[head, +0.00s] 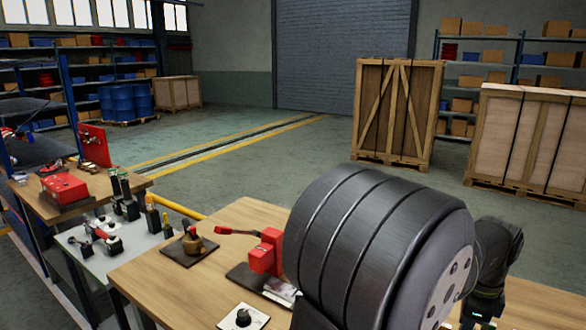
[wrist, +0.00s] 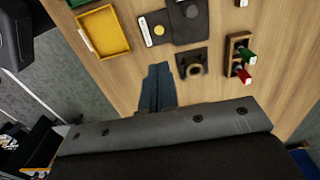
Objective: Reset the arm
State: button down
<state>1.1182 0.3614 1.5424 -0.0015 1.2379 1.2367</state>
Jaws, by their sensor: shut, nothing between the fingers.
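In the wrist view the two dark blue-grey fingers of my gripper (wrist: 158,68) lie side by side, shut and with nothing between them. They are over the wooden workbench (wrist: 118,72), and I cannot tell their height above it. In the head view my own arm fills the lower right and covers part of the bench (head: 190,270); the gripper does not show there.
On the bench are a yellow tray (wrist: 103,32), a dark block with a ring (wrist: 192,65), a wooden rack with green and red handles (wrist: 239,57), and a red lever unit (head: 267,252). A grey side table (head: 140,240) holds several tools. Crates (head: 398,110) stand behind.

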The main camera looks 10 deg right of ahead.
notch_tip(320, 180, up, 8)
jog(key=w+d+f, duration=0.2)
jog(key=w+f, duration=0.3)
jog(key=shift+w+f, duration=0.15)
jog(key=shift+f, duration=0.2)
dwell(1.7)
jog(key=c, duration=2.1)
grip_release()
jog(key=o, duration=1.1)
jog(key=w+a+r, duration=0.1)
jog(key=w+r, duration=0.2)
jog(key=r, duration=0.3)
jog(key=shift+a+r, duration=0.2)
jog(key=shift+a, duration=0.05)
jog(key=o, duration=0.4)
jog(key=shift+w+a+r, duration=0.15)
jog(key=shift+r, duration=0.1)
jog(key=shift+c, duration=0.2)
jog(key=o, duration=0.3)
jog(key=shift+f, duration=0.4)
jog(key=o, duration=0.3)
notch_tip(320, 180, down, 9)
jog(key=shift+r, duration=0.1)
